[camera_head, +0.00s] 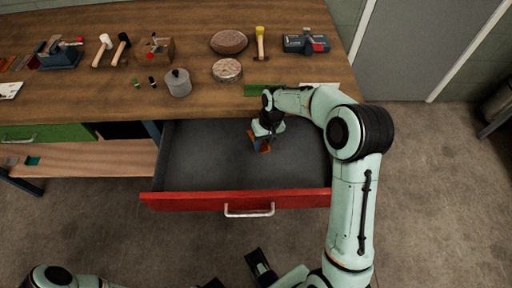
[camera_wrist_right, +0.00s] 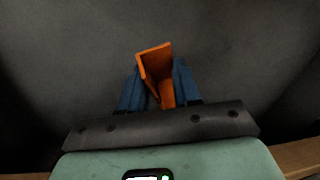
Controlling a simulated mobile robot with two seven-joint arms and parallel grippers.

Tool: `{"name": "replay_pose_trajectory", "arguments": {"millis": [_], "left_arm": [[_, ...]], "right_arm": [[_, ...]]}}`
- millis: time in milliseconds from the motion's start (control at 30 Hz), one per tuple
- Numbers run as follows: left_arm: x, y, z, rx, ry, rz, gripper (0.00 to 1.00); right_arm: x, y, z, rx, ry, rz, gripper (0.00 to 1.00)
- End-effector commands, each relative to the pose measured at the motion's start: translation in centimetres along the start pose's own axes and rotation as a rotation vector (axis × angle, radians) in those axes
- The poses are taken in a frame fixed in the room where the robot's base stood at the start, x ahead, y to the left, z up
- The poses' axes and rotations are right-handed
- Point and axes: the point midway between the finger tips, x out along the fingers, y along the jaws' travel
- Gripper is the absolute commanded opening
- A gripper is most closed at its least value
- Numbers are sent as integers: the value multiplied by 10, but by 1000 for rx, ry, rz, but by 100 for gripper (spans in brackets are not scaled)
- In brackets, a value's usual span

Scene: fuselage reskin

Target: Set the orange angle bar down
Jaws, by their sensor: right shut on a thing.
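The orange angle bar (camera_head: 265,149) is a short L-shaped piece. It shows end-on in the right wrist view (camera_wrist_right: 154,62). My right gripper (camera_head: 259,145) is shut on it, with its blue fingers on either side of the bar in the right wrist view (camera_wrist_right: 157,80). The gripper points down inside the open red-fronted drawer (camera_head: 205,165), over its dark grey floor. I cannot tell whether the bar touches that floor.
The drawer's red front (camera_head: 180,202) has a metal handle (camera_head: 249,210). The drawer floor looks otherwise empty, with room left of the gripper.

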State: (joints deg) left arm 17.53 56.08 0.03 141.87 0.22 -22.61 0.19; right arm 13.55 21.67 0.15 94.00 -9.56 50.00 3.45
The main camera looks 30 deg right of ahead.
Motion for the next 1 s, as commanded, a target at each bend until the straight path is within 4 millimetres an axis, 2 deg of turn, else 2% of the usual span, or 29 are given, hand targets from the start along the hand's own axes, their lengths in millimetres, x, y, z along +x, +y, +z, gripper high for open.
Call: {"name": "replay_pose_trajectory", "arguments": {"millis": [300, 400, 500, 867, 900, 967, 1000], "left_arm": [[-1, 0, 0, 0, -2, -1, 0], [2, -1, 0, 0, 1, 0, 0], [2, -1, -1, 0, 2, 0, 0], [3, -1, -2, 0, 5, 1, 0], [4, -1, -2, 0, 6, 1, 0], [3, 0, -2, 0, 6, 1, 0], [3, 0, -2, 0, 6, 1, 0]], "right_arm": [[6, -26, -8, -2, -2, 0, 0], [26, -19, -6, 2, -5, 1, 0], [38, -17, -7, 2, -2, 0, 0], [42, -16, -7, 1, -1, 0, 0], [42, -16, -7, 1, -1, 0, 35], [42, -16, -7, 1, 0, 0, 55], [42, -16, -7, 1, 0, 0, 58]]}}
